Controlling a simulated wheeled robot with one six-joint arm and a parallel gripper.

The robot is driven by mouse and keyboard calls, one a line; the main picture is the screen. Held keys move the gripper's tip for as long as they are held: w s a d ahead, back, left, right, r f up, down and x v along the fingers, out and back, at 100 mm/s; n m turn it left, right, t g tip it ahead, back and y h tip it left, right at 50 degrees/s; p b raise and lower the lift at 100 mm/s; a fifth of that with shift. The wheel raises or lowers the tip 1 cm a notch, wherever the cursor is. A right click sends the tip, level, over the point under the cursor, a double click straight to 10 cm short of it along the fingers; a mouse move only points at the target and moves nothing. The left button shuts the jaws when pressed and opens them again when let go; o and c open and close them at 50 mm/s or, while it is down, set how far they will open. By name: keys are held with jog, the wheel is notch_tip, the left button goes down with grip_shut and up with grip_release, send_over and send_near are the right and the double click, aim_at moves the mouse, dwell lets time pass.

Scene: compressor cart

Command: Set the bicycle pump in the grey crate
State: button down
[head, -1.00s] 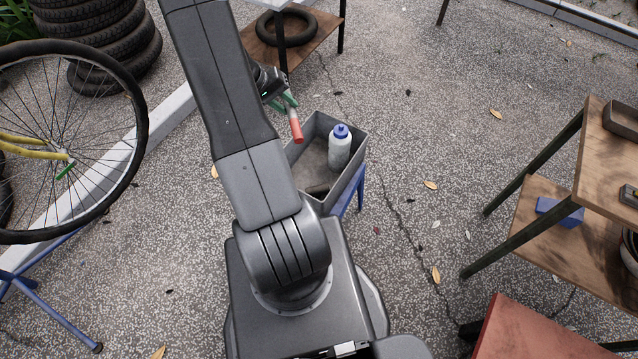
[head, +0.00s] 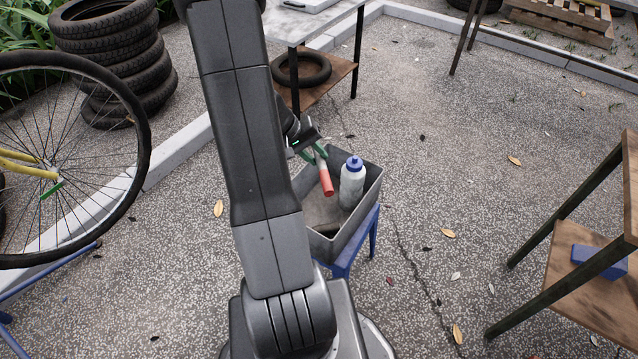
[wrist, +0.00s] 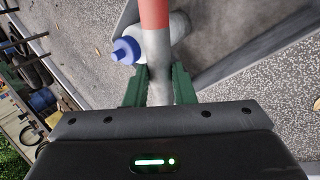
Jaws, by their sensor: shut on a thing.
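The bicycle pump (head: 326,178) has a red section and a silver-grey barrel. My gripper (head: 312,152) has green fingers shut on the grey barrel, and the red end points down and toward me over the grey crate (head: 372,190). In the wrist view my green fingers (wrist: 159,88) press on both sides of the barrel, and the pump's red part (wrist: 154,14) is beyond them. The crate stands on a blue stand. I cannot tell whether the pump's lower end is below the rim. The crate's left part is hidden behind my arm.
A white bottle with a blue cap (head: 351,183) stands in the crate, right of the pump. A table with a tyre (head: 301,70) on its lower shelf is behind. A bicycle wheel (head: 60,160) is at left, a wooden shelf unit (head: 590,280) at right.

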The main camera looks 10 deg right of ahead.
notch_tip(320, 180, down, 5)
jog(key=shift+f+b, duration=0.15)
jog(key=shift+b, duration=0.4)
jog(key=shift+f, duration=0.1)
jog(key=shift+f+b, duration=0.3)
jog(key=shift+b, duration=0.25)
jog(key=shift+f+b, duration=0.3)
jog(key=shift+b, duration=0.15)
jog(key=shift+r, duration=0.1)
